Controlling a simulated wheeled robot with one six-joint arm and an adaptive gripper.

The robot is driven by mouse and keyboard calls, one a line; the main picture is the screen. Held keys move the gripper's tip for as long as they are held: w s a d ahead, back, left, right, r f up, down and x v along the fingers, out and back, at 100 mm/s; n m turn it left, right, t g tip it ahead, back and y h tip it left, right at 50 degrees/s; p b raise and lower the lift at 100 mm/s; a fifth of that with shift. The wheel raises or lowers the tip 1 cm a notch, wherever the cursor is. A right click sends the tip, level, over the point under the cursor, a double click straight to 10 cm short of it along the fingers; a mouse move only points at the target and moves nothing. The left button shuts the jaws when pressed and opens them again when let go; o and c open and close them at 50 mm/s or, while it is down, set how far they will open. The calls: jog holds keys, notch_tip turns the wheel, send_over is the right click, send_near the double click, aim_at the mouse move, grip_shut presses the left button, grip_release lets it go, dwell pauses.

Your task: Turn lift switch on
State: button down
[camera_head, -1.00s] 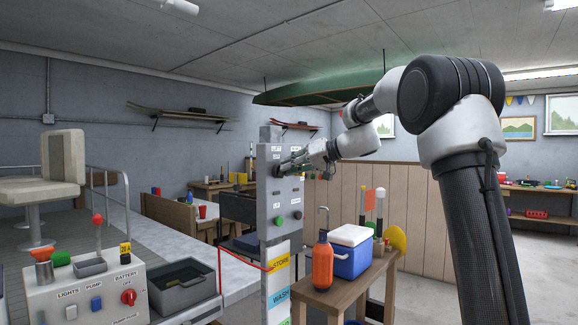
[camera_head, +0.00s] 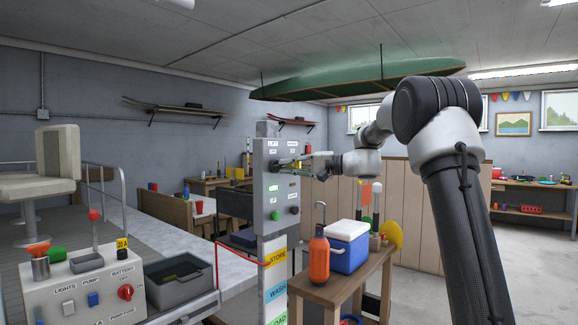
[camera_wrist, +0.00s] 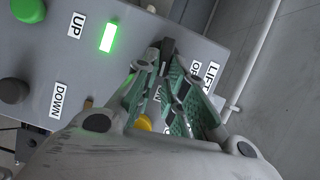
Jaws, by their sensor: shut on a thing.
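The lift switch (camera_wrist: 167,47) is a dark knob on a grey control panel (camera_head: 262,225), beside the LIFT label in the wrist view. My gripper (camera_wrist: 172,75) has its green fingers shut on this knob and hides part of it and its ON and OFF labels. In the head view my gripper (camera_head: 280,165) reaches the upper panel from the right. A green indicator light (camera_wrist: 108,37) glows on the panel; the lit light also shows in the head view (camera_head: 296,187). A green UP button (camera_wrist: 28,10) and a dark DOWN button (camera_wrist: 14,90) are on the same panel.
A wooden table (camera_head: 372,277) with a blue cooler (camera_head: 347,250) and an orange jug (camera_head: 319,259) stands right of the panel post. A boat console (camera_head: 75,292) with switches is at the lower left. A green canoe (camera_head: 360,78) hangs overhead.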

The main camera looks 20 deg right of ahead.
jog(key=shift+f+m, duration=0.25)
jog(key=shift+m, duration=0.25)
jog(key=c, duration=1.5)
grip_release()
jog(key=shift+d, duration=0.15)
jog(key=v, duration=1.1)
jog(key=shift+s+d+f, duration=0.15)
jog(key=shift+s+d, duration=0.05)
jog(key=shift+d, duration=0.15)
